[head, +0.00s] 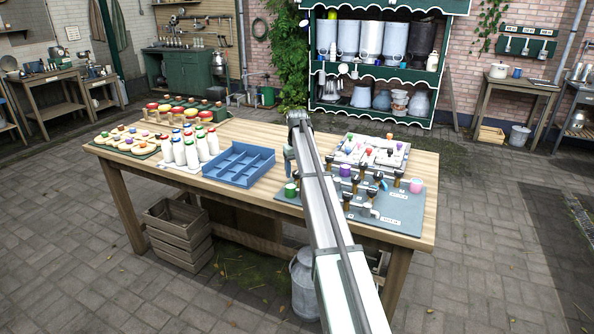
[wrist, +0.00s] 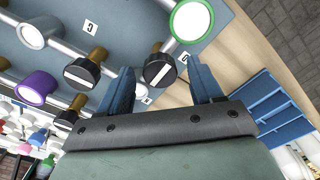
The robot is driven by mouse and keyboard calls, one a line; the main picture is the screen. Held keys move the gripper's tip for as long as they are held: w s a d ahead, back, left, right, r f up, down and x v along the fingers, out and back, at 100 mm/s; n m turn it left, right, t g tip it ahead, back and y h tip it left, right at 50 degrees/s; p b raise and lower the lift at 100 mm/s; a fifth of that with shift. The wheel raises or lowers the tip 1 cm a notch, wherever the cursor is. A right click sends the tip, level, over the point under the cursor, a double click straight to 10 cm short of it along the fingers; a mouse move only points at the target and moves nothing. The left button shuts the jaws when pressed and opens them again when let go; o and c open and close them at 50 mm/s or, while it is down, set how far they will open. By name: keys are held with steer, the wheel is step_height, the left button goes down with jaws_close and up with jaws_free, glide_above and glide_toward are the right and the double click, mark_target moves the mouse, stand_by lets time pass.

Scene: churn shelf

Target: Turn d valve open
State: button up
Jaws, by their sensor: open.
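The grey valve board (head: 405,213) lies on the right part of the wooden table in the head view, with pipes, brass-stemmed valves and coloured cups. In the wrist view a black valve knob with a white bar (wrist: 159,70) shows just beyond and between my fingertips. A small tag (wrist: 184,58) beside it is too small to read surely, so I cannot confirm it is d. Another knob (wrist: 82,75) is to its left, near a tag reading C (wrist: 90,27). My gripper (wrist: 162,78) is open, its two blue fingers apart; contact with the knob is not visible.
A green-rimmed cup (wrist: 192,20) is close beyond the right finger, and a purple cup (wrist: 37,87) is at left. A blue divided tray (head: 240,164) and white bottles (head: 191,150) stand left of my arm. A white rack (head: 372,152) is behind the board.

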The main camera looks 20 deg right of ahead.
mark_target(297, 172)
step_height(297, 172, up, 14)
steer(key=shift+f, duration=0.15)
stand_by(0.4)
stand_by(0.3)
